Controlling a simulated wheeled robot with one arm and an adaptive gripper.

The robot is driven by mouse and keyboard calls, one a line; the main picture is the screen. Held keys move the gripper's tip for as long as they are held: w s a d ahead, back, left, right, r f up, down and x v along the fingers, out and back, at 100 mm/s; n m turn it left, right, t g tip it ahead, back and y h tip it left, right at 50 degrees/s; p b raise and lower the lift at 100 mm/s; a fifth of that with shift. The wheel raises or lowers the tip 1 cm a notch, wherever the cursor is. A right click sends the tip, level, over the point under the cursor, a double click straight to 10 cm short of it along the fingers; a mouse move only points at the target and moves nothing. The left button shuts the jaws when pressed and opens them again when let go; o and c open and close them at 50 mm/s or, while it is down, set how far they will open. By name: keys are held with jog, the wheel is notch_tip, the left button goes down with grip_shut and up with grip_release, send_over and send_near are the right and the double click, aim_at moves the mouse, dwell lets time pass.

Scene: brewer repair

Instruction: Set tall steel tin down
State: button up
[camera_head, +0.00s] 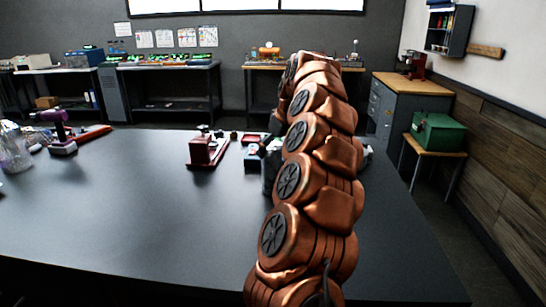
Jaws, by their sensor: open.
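My copper-coloured arm rises through the middle of the head view and bends down on its far side, over the dark table (140,220). My gripper (271,168) is mostly hidden behind the arm. Only a dark part of it shows at the arm's left edge, low near the tabletop. I cannot make out its fingertips or anything between them. I cannot pick out the tall steel tin; it may be hidden behind the arm. A small pale thing (367,152) peeks out right of the arm, too covered to identify.
A purple-and-red tool (60,132) and clear glassware (13,150) are at the far left. The table's front left and right side are clear.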

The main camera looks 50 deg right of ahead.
jog(key=v, duration=0.8)
jog(key=shift+r, duration=0.35)
jog(key=shift+s, duration=0.2)
jog(key=a+f+n+g+y, duration=0.2)
jog(key=a+f+n, duration=0.1)
jog(key=a, duration=2.1)
jog(key=s+a+f+g, duration=0.2)
jog(key=s+a+f, duration=0.8)
jog(key=s+a, duration=0.4)
jog(key=shift+s+a+g+h, duration=0.3)
jog(key=shift+s+a+h, duration=0.05)
jog(key=shift+a+h, duration=0.1)
jog(key=shift+m+g+h, duration=0.35)
jog(key=shift+m+g, duration=0.55)
jog(key=s+f, duration=0.3)
jog(key=s, duration=0.1)
jog(key=s+a+f, duration=0.1)
jog(key=s+f, duration=0.2)
jog(key=s, duration=0.2)
jog(key=s+f, duration=0.3)
jog(key=s, duration=0.2)
jog(key=shift+s+a+f, duration=0.2)
jog(key=shift+a+f, duration=0.15)
